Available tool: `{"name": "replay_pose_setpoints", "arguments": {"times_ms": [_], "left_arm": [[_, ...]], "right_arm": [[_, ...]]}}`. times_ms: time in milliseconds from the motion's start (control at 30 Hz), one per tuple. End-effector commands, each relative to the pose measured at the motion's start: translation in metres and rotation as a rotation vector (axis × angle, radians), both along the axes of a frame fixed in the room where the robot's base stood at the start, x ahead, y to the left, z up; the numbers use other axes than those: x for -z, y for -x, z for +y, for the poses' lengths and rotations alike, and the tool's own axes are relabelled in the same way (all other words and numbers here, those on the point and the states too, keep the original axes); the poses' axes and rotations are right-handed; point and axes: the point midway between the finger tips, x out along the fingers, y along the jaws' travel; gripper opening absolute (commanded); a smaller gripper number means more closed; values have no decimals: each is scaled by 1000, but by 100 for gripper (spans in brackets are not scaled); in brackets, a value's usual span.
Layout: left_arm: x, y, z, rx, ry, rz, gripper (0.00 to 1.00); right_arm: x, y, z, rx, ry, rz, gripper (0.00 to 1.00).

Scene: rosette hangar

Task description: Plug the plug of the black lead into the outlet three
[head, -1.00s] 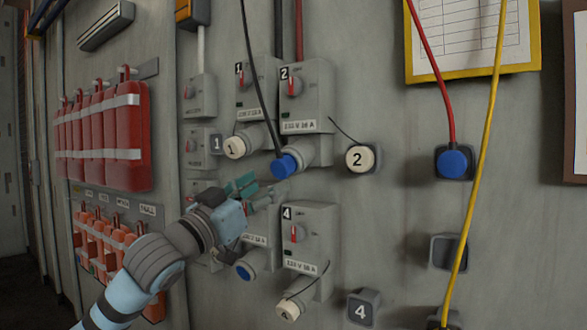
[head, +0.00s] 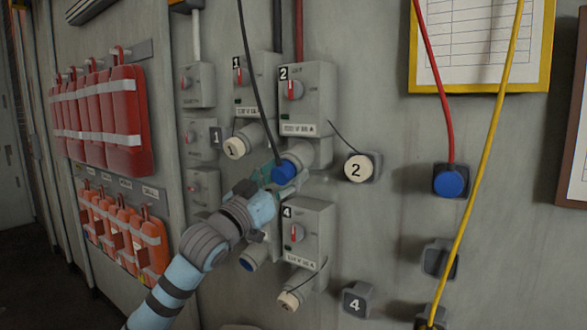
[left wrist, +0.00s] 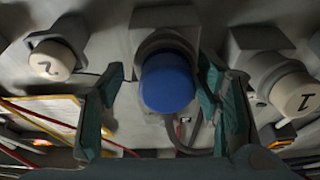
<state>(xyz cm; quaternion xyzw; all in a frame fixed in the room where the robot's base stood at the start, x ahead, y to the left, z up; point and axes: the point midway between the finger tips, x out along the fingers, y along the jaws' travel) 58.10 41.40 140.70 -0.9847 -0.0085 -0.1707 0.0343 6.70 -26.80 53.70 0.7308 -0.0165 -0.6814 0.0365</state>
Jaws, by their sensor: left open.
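The black lead (head: 249,85) hangs down from above to its blue plug (head: 284,173), which sits in the socket of outlet two (head: 305,98). In the left wrist view the blue plug (left wrist: 167,83) stands between the two teal fingers. My left gripper (head: 272,178) is open, with a finger on either side of the plug; a gap shows at the left finger, and contact on the right is unclear. Below, an uncapped socket with a blue face (head: 249,262) shows left of outlet four; its number is hidden behind my arm, but its place fits outlet three. My right gripper is out of view.
Outlet one (head: 258,85) has a cream cap on its socket, as does outlet four (head: 306,228). Cap 2 (head: 358,168) hangs on a wall holder. A red lead (head: 440,97) and a yellow lead (head: 483,145) hang at the right.

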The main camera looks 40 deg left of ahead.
Motion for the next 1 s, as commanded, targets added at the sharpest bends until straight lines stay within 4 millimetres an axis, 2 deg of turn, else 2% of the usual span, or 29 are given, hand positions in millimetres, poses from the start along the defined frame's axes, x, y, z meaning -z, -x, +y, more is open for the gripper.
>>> {"name": "replay_pose_setpoints", "arguments": {"times_ms": [1000], "left_arm": [[0,0,6,-1,-7,0,58]], "right_arm": [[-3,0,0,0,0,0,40]]}}
